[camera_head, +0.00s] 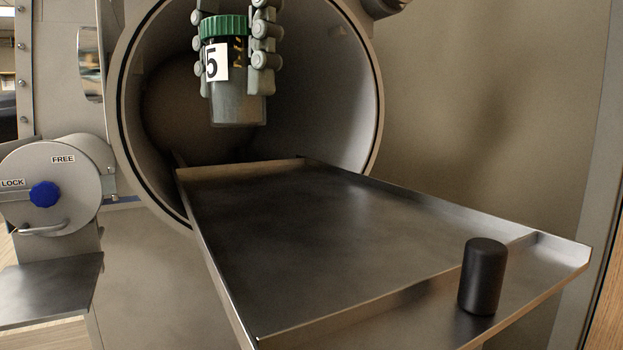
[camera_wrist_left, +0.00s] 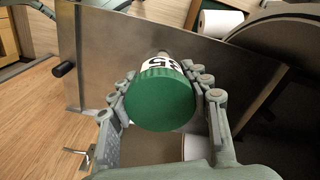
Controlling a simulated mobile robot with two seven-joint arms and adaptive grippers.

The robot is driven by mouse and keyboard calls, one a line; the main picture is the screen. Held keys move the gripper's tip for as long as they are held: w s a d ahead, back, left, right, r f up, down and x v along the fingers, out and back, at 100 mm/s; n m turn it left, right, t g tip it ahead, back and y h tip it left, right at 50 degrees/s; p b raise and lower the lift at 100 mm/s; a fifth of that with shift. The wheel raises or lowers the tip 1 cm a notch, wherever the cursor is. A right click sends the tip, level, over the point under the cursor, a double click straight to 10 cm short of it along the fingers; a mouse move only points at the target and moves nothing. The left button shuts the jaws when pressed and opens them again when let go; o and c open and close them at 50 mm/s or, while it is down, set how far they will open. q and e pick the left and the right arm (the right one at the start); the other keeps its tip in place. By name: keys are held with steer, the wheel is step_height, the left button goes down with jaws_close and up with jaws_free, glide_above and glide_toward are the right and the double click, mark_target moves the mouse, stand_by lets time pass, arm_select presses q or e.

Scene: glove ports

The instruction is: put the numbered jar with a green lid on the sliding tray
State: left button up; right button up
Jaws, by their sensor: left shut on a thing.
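The jar (camera_head: 237,105) has a green lid, a grey body and a white label with a black 5. My left gripper (camera_head: 238,60) is shut on it, with fingers on both sides, and holds it upright in the air in front of the round port. In the left wrist view the green lid (camera_wrist_left: 160,98) faces the camera between the fingers of my left gripper (camera_wrist_left: 165,88). The sliding tray (camera_head: 330,225) sticks out of the port, bare, with low rims and a black knob (camera_head: 482,276) at its front. The jar is above the tray's level, near its inner end. My right gripper is not in view.
The round port's rim (camera_head: 122,110) surrounds the tray's inner end. At the left a round plate (camera_head: 50,185) carries a blue knob and FREE and LOCK labels. A small metal shelf (camera_head: 50,290) lies below it. The tray surface is clear.

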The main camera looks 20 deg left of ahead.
arm_select(q)
steer(key=w+d+f, duration=0.1)
steer(key=d+f, duration=0.1)
steer(key=d, duration=0.1)
steer(key=w+d+f, duration=0.1)
steer(key=d, duration=0.1)
steer(key=w+d+f, duration=0.2)
steer(key=d, duration=0.1)
steer(key=shift+d+f, duration=0.3)
steer(key=shift+f, duration=0.05)
steer(key=shift+d+f, duration=0.15)
steer(key=shift+f, duration=1.9)
steer(key=shift+f, duration=0.15)
steer(key=o, duration=1.2)
step_height(320, 180, up, 12)
steer(key=shift+r, duration=0.2)
